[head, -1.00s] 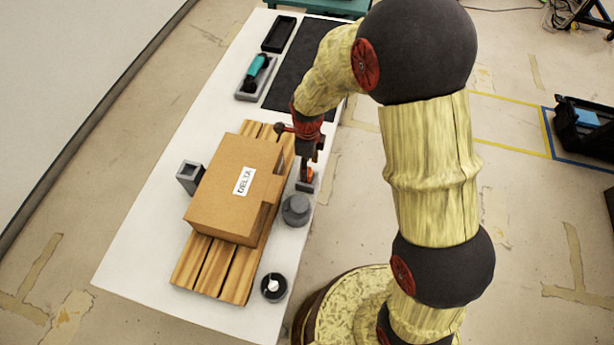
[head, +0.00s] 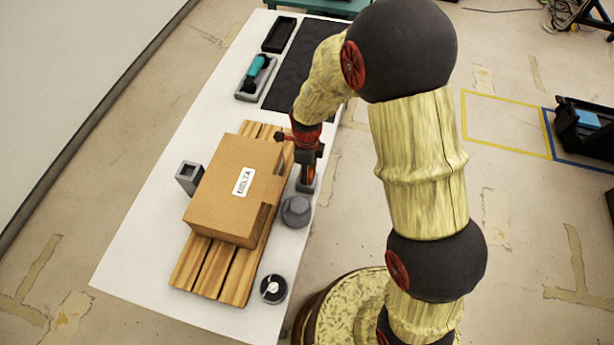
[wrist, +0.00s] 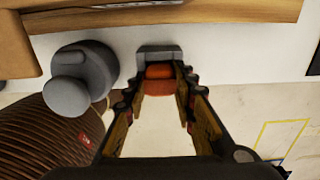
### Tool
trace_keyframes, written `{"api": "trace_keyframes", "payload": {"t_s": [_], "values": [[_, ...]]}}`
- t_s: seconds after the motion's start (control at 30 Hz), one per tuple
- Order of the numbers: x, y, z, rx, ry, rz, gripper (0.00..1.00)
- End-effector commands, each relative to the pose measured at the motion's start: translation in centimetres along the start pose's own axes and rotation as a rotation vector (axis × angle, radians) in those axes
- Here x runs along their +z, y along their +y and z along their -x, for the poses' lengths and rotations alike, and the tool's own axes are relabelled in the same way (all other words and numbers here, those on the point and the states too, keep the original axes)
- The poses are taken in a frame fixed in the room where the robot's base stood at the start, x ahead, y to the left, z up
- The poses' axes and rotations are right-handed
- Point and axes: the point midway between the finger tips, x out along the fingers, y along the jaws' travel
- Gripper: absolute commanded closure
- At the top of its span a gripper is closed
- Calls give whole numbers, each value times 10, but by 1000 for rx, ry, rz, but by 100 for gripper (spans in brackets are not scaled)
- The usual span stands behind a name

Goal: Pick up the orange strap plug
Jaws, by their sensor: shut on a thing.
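The orange strap plug (wrist: 160,73) shows between my fingertips in the wrist view, against a small grey block. In the head view a sliver of its orange (head: 310,172) shows at the fingers, just above the grey block (head: 305,187) at the table's right edge. My gripper (wrist: 160,87) points down and is shut on the plug, one finger on each side. It also shows in the head view (head: 309,175), beside the carton's right side. The fingers hide much of the plug, and I cannot tell whether it is seated in the grey block.
A carton marked DELTA (head: 225,205) lies on a wooden pallet (head: 205,270) just left of my gripper. A grey round knobbed thing (head: 296,211) stands close in front. A black round thing (head: 273,288) is nearer. A teal-handled tool (head: 258,68) lies in a tray farther back.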

Motion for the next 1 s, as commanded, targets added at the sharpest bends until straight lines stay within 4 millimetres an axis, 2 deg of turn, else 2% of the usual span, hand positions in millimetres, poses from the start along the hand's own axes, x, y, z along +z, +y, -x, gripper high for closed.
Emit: {"api": "trace_keyframes", "payload": {"t_s": [0.3,0.67,0.77,0.9,1.0], "values": [[0,0,0,0,0,0,100],[0,0,5,-1,-1,0,100],[0,-1,13,-2,-1,0,100],[1,-1,33,-3,-3,0,100],[-4,10,48,-2,-2,1,100]]}}
